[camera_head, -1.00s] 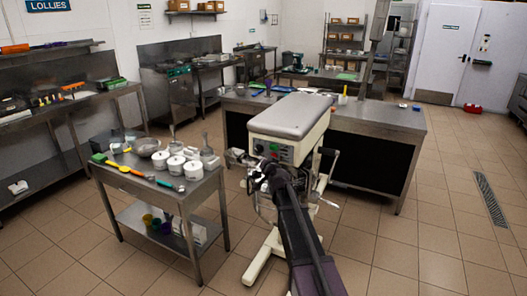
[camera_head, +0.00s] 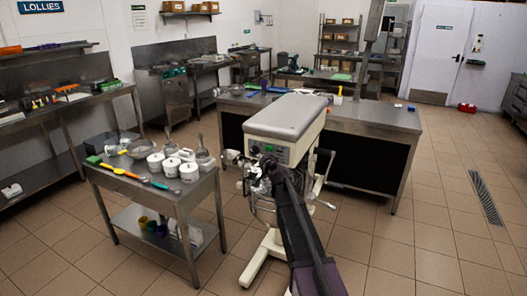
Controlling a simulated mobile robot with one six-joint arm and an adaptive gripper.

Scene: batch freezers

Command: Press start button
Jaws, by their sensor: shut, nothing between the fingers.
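The batch freezer (camera_head: 288,118) stands in the middle of the view, with a cream body and a grey top. Its front control panel (camera_head: 257,148) faces me and shows a green button (camera_head: 268,148). My dark arm reaches up from the bottom of the picture to the front of the freezer. My gripper (camera_head: 267,164) is small and dark there, just below the panel, and looks shut and empty. It overlaps the lower panel, so I cannot tell whether it touches a button. Any label on the buttons is too small to read.
A steel trolley (camera_head: 199,187) with white tubs (camera_head: 189,172) and utensils stands left of the freezer. A steel counter (camera_head: 375,117) runs behind it to the right. A bench (camera_head: 75,104) lines the left wall.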

